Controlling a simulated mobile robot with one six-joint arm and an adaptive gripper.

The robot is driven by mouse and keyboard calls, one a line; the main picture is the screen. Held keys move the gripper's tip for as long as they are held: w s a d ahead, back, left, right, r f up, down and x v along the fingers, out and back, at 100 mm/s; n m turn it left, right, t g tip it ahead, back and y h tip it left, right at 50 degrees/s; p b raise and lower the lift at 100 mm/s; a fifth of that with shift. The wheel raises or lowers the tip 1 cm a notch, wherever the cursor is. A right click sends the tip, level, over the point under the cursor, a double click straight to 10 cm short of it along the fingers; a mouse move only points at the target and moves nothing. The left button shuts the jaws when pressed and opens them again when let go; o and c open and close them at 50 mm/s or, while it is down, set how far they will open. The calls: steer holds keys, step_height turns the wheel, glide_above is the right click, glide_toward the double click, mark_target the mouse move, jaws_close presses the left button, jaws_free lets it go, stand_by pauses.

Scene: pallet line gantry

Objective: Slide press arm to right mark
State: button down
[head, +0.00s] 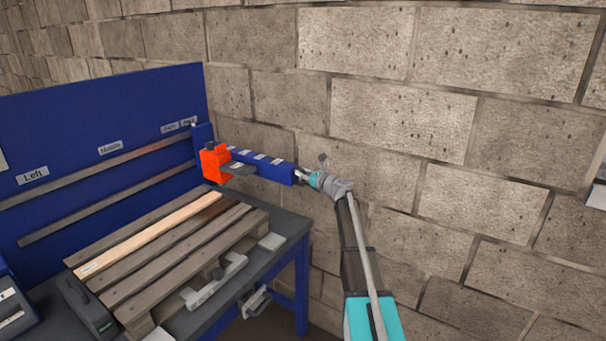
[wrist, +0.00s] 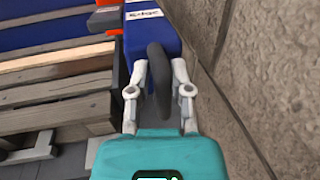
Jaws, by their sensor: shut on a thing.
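The blue press arm (head: 262,165) sticks out from the right end of the rails on the blue back panel (head: 100,115), with an orange head (head: 215,162) near its panel end. Its blue end and dark handle (wrist: 157,75) show in the wrist view. My gripper (head: 304,177) is at the arm's outer end. In the wrist view my gripper (wrist: 157,80) has a finger on each side of the handle and is shut on it. The panel bears labels Left (head: 33,175) and Middle (head: 110,147); two smaller labels (head: 178,125) beside the arm are too small to read surely.
A wooden pallet (head: 185,250) lies on the dark table (head: 285,232) below the arm; one slat (head: 150,233) is paler. A block wall (head: 400,120) stands close behind and right of the arm. Grey fixtures (head: 215,283) sit along the pallet's near side.

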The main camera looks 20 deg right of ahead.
steer(key=shift+d, duration=0.1)
steer(key=s+a, duration=0.4)
steer(key=a, duration=0.1)
steer(key=shift+a, duration=0.35)
steer(key=c, duration=0.6)
jaws_free()
steer(key=shift+s, duration=0.1)
steer(key=v, duration=1.2)
